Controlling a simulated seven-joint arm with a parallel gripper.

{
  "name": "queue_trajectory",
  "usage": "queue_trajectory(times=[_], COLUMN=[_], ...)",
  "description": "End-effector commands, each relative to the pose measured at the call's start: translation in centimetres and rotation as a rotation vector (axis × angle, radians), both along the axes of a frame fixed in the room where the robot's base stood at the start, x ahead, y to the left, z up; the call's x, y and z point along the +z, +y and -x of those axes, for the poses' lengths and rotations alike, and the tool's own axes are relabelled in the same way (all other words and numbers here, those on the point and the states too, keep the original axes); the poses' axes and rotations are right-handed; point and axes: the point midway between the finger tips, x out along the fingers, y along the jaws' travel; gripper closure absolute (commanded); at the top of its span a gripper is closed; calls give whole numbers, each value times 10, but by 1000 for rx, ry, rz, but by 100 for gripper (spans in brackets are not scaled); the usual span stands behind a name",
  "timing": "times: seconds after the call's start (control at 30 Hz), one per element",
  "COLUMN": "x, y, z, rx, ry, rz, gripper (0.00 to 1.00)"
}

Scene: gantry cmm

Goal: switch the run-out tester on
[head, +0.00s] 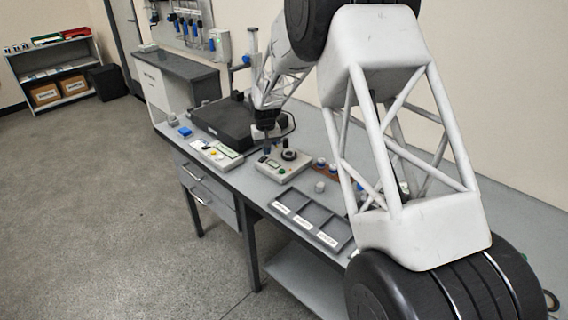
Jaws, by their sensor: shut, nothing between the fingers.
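A beige box-shaped device (275,168) with a round black part on top and small green and yellow spots on its front sits near the bench's front edge. It looks like the run-out tester, but I read no label on it. A switch or its position is too small to tell. My gripper (267,148) is small and dark in this view and points down over the back left of this device. It is shut and empty. Whether it touches the device I cannot tell.
A grey compartment tray (310,220) is at the right front, beside a small grey cylinder (320,187). My arm hides the bench's right part.

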Motion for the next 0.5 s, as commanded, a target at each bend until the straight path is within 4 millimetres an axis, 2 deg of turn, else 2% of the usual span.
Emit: queue_trajectory(times=[0.5], x=[-6], y=[0], z=[0], rx=[0], ry=[0], rz=[0], gripper=[100])
